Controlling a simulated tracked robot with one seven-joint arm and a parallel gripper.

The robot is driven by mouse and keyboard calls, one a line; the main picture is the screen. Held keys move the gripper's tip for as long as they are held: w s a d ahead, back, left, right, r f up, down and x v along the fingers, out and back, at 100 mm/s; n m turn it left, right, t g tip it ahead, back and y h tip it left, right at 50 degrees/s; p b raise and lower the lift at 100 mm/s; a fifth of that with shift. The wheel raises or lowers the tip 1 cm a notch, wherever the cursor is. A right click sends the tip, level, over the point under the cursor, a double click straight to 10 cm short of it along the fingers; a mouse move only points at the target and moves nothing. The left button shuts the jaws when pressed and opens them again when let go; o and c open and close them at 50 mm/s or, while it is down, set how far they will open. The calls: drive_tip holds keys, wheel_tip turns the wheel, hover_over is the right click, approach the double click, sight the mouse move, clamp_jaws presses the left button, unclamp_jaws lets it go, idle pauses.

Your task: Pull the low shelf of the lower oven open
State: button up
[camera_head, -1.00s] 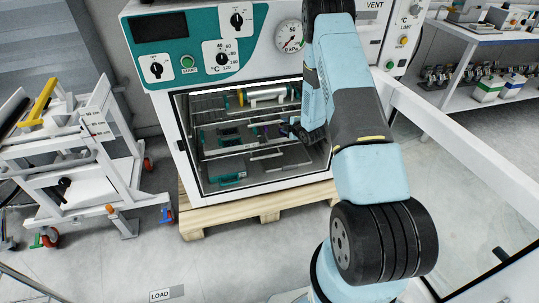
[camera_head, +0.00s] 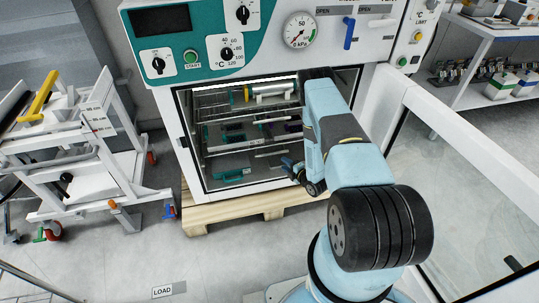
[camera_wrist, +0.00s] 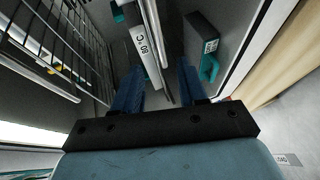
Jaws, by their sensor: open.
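The lower oven (camera_head: 187,150) stands open at the front. Its low shelf (camera_head: 250,145) is inside, with a pale front strip and a bar-like handle (camera_head: 268,154). My gripper (camera_head: 290,164) is at the oven mouth, near the right end of this handle. In the wrist view, the blue fingers (camera_wrist: 160,72) are apart. A pale shelf front (camera_wrist: 143,47) with a "60 C" label lies ahead, in line with the gap between them. Nothing is visibly gripped; contact cannot be told.
A dark box with a teal handle (camera_head: 230,174) sits low in the oven; it also shows in the wrist view (camera_wrist: 203,45). An upper shelf holds a metal roller (camera_head: 270,90). A wooden pallet (camera_head: 235,209) is underneath. A white trolley (camera_head: 90,165) stands left; open floor lies in front.

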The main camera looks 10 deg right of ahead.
sight(272, 154)
drive_tip(key=x, duration=1.2)
drive_tip(key=shift+w+d, duration=0.25)
drive_tip(key=shift+w, duration=0.25)
clamp_jaws()
